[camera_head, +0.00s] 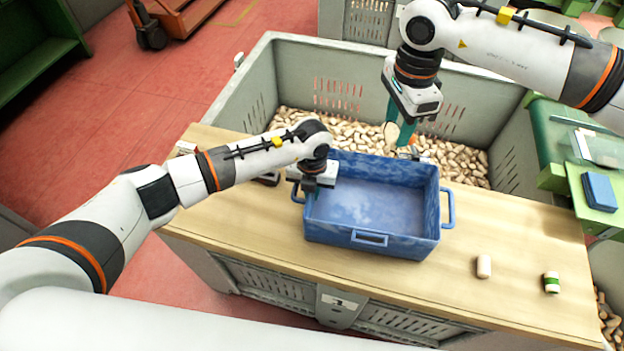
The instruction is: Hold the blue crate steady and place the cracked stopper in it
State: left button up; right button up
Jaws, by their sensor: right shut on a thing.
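The blue crate (372,240) stands upright and empty on the wooden bench top. My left gripper (309,192) is at the crate's left wall, by its left handle; its fingertips are mostly hidden, so I cannot tell whether it is shut on the rim. My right gripper (399,134) points down just behind the crate's back wall, over the bin of stoppers. It is shut on a pale cork stopper (390,134). The stopper is too small in view to show a crack.
A large grey bin (262,84) full of cork stoppers lies behind the bench (265,225). A pale stopper (483,266) and a green-and-white cylinder (551,282) stand to the crate's right. A blue block (599,191) lies on a green surface at the far right.

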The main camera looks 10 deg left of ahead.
pick_arm(q)
jog(key=shift+f, duration=0.3)
grip_shut()
pick_arm(e)
notch_tip(320, 180, down, 13)
dwell(1.6)
jog(key=o, duration=1)
jog(key=shift+o, duration=0.2)
